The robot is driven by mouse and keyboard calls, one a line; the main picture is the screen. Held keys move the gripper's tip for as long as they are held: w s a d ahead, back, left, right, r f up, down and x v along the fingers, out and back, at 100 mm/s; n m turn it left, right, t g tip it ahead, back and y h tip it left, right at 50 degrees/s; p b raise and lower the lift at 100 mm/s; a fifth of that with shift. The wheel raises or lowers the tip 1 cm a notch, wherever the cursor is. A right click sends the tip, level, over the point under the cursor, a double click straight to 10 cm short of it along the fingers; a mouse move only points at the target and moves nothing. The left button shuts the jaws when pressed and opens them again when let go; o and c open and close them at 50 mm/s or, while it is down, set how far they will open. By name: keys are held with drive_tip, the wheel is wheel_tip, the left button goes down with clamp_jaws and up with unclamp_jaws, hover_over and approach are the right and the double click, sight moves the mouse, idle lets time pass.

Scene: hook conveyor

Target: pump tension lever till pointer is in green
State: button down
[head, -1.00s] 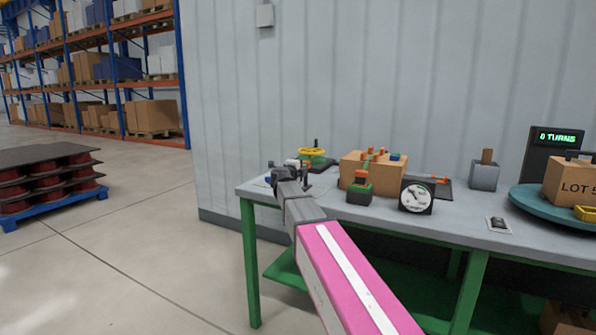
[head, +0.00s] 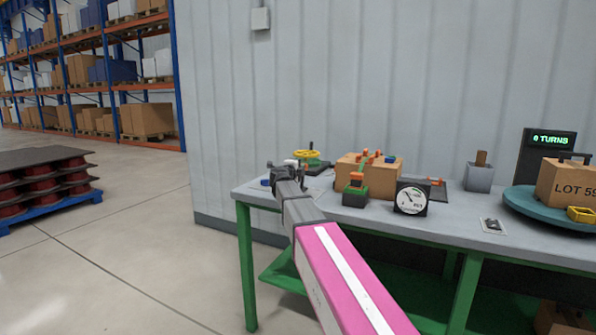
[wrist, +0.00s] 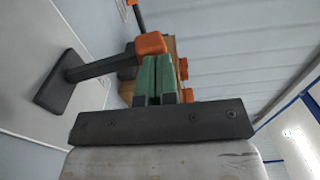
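The round white gauge (head: 411,197) in a dark case stands at the table's front. Its dark needle slants to the upper left; the dial colours are too small to tell. A dark base with an orange-tipped handle (head: 438,182), possibly the tension lever, lies behind the gauge. In the wrist view my gripper's green fingers (wrist: 157,62) are together, with no gap visible. An orange block (wrist: 150,43) shows just beyond the fingertips; I cannot tell if they touch. A dark post on a plate (wrist: 58,82) is to the left. In the head view my arm's end is over the table's left part.
The table (head: 465,232) also holds a yellow handwheel (head: 307,155), a cardboard box (head: 350,168) with orange clips, a green block with an orange top (head: 355,197), a grey box (head: 479,178) and a teal turntable (head: 520,205). A corrugated wall stands behind.

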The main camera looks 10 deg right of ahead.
drive_tip(key=shift+x, duration=2.2)
drive_tip(key=shift+w, duration=0.15)
drive_tip(key=shift+r, duration=0.1)
drive_tip(key=shift+s+r, duration=0.15)
drive_tip(key=shift+s, duration=0.15)
drive_tip(key=s+a+r, duration=0.6)
drive_tip(key=s+a, duration=0.1)
drive_tip(key=s, duration=0.3)
drive_tip(key=shift+a+r, duration=0.2)
drive_tip(key=shift+r, duration=0.05)
drive_tip(key=s+a+f, duration=0.4)
drive_tip(key=s+f, duration=0.2)
drive_tip(key=f, duration=0.2)
drive_tip(key=shift+s+a, duration=0.2)
drive_tip(key=shift+a, duration=0.15)
drive_tip(key=shift+r, duration=0.1)
